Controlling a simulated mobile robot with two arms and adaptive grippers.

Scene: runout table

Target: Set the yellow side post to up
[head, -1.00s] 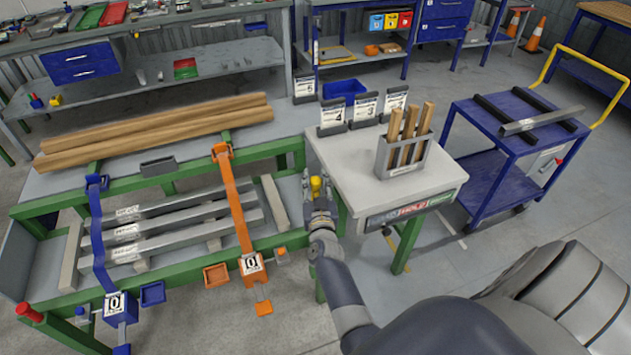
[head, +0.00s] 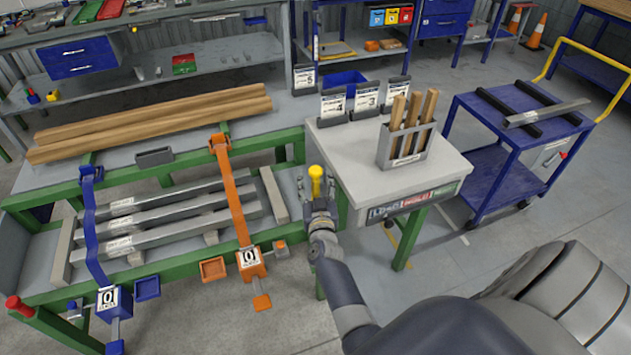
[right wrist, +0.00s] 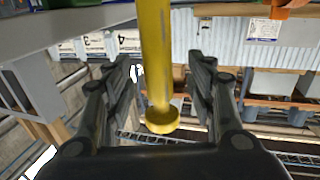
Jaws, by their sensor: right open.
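The yellow side post (head: 316,182) stands at the right end of the green-framed runout table (head: 175,263), beside the white-topped stand. It shows in the right wrist view (right wrist: 156,55) as a yellow rod with a wider round knob at its lower end in the picture. My right gripper (head: 317,198) is at the post. In the right wrist view its two dark fingers (right wrist: 160,85) are spread, one on each side of the post, with a gap on both sides. The post's base is hidden by my gripper in the head view. My left gripper is not in view.
Wooden beams (head: 150,122) lie at the back of the table. Grey bars (head: 180,218) lie under a blue strap (head: 92,225) and an orange strap (head: 232,195). The white-topped stand (head: 350,165) holds a grey box of wooden sticks (head: 404,145). A blue cart (head: 500,135) stands at the right.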

